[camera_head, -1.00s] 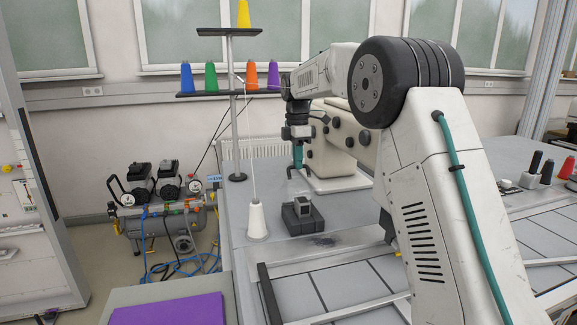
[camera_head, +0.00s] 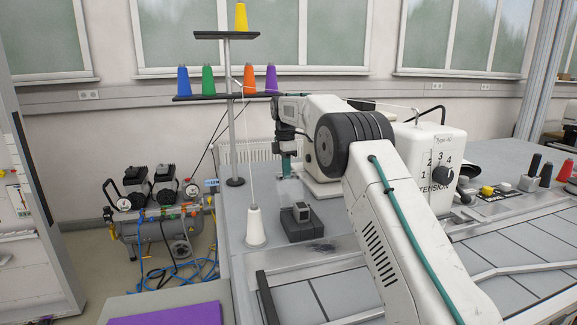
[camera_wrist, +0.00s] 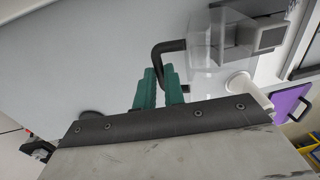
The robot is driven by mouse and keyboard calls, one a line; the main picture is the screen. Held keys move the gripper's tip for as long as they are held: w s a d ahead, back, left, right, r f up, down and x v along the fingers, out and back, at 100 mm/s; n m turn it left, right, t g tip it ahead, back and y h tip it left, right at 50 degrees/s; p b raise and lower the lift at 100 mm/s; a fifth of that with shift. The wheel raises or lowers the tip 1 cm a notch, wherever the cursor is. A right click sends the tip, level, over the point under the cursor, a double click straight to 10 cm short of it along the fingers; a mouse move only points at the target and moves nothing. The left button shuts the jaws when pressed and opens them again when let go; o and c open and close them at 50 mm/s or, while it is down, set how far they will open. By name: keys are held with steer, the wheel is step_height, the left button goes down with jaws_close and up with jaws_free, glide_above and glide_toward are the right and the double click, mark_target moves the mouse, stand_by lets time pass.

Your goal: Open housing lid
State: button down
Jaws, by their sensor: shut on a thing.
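The clear housing lid (camera_wrist: 207,50) shows in the wrist view as a see-through box with a black bent handle (camera_wrist: 169,46). My gripper (camera_wrist: 158,84) has green fingers shut on this handle. In the head view my gripper (camera_head: 286,168) is over the table, behind the dark block (camera_head: 304,229). A grey cube-like part (camera_head: 301,211) stands on that block. They also show beside the lid in the wrist view, the block (camera_wrist: 245,22) and the part (camera_wrist: 267,38). The lid's outline and hinge are too faint to tell in the head view.
A white thread cone (camera_head: 255,227) stands left of the block. A spool stand (camera_head: 231,140) with coloured cones rises behind it. The white sewing machine (camera_head: 425,155) is to the right, partly behind my arm. A purple sheet (camera_head: 166,313) lies at the front left.

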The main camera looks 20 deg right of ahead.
steer(key=shift+w+d+f, duration=0.1)
steer(key=shift+w+f, duration=0.95)
steer(key=shift+f, duration=0.2)
steer(key=c, duration=1.5)
jaws_free()
steer(key=shift+w, duration=0.15)
steer(key=shift+w+r, duration=0.15)
steer(key=shift+r, duration=3.75)
